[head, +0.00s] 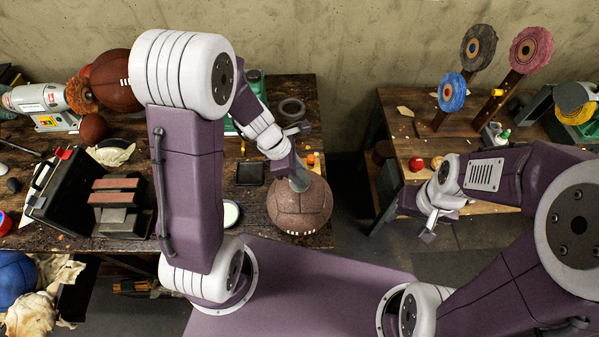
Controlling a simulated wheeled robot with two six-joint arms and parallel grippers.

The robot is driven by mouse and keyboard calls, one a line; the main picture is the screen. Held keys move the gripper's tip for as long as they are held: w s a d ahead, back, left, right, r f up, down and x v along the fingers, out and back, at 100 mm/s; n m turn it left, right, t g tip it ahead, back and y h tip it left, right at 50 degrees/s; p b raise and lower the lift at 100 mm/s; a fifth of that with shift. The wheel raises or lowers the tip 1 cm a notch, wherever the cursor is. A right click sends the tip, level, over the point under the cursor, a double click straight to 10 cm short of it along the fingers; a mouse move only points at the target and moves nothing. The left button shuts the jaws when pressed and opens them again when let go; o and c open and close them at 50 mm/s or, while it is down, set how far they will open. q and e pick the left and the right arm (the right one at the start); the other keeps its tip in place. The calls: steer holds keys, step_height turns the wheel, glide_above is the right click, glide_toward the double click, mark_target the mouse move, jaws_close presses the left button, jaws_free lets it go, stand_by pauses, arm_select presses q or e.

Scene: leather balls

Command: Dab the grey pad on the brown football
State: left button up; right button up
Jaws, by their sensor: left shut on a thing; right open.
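The brown football (300,212) with white laces sits on the right front part of the left workbench. My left gripper (296,169) is above it, shut on the grey pad (300,183). The pad is at the top of the football and appears to touch it, though the gripper partly hides the pad and I cannot be sure of contact. My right gripper (430,229) is open and empty, off to the right by the front of the right bench.
A second brown ball (118,82) stands by a grinder (42,103) at the back left. A black case (75,190), a stack of blocks (120,200) and a dark square pad (250,173) lie on the left bench. Polishing wheels (452,92) stand on the right bench (400,140).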

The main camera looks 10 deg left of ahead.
arm_select(q)
steer(key=shift+f+b, duration=0.35)
steer(key=shift+f, duration=0.05)
steer(key=shift+p, duration=0.55)
stand_by(5.5)
steer(key=shift+r, duration=0.1)
step_height(320, 180, up, 7)
steer(key=p, duration=0.7)
stand_by(0.3)
